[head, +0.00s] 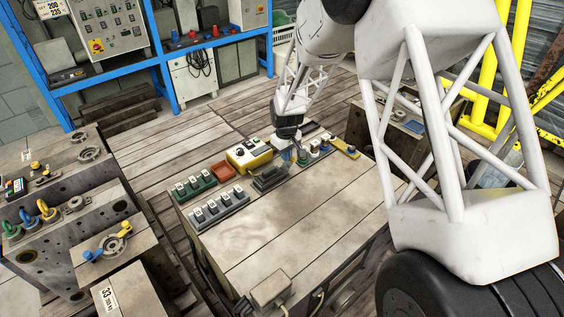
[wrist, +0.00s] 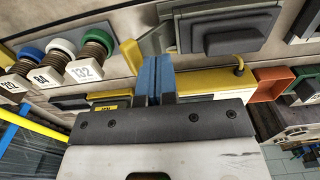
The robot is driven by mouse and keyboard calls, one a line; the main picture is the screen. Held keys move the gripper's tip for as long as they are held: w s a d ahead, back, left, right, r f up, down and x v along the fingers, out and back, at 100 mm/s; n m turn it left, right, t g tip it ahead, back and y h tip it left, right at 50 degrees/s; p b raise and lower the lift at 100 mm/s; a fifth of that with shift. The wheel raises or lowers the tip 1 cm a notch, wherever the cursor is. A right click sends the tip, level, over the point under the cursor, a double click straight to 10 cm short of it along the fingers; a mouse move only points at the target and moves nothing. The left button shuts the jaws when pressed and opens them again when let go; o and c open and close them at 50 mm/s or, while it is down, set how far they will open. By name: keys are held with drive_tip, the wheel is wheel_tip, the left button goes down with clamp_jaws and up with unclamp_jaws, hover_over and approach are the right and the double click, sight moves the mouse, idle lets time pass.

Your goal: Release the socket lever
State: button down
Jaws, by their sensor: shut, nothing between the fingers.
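A dark grey socket housing (head: 270,178) sits on the workbench top, left of my gripper in the head view. In the wrist view the housing (wrist: 225,30) fills the upper middle. A yellow lever-like piece (wrist: 130,53) stands at the housing's left end, close beside my fingertips; I cannot tell whether they touch. My gripper (wrist: 153,62) has its blue fingers together with nothing between them. In the head view my gripper (head: 287,155) points down at the bench near the housing's right end, and my arm partly hides that spot.
A yellow control box (head: 248,156) stands behind the housing, with an orange tray (head: 221,170) and numbered racks (head: 218,208) to the left. Capped, numbered pieces (wrist: 83,70) stand on the other side of my gripper. The front of the bench top (head: 300,220) is mostly clear.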

drive_tip(key=shift+s+a, duration=0.1)
drive_tip(key=shift+s+a+r, duration=0.15)
drive_tip(key=shift+s+a, duration=0.1)
idle(0.5)
drive_tip(key=shift+r, duration=0.2)
wheel_tip(320, 180, up, 7)
drive_tip(key=shift+f, duration=0.15)
idle(0.9)
idle(0.4)
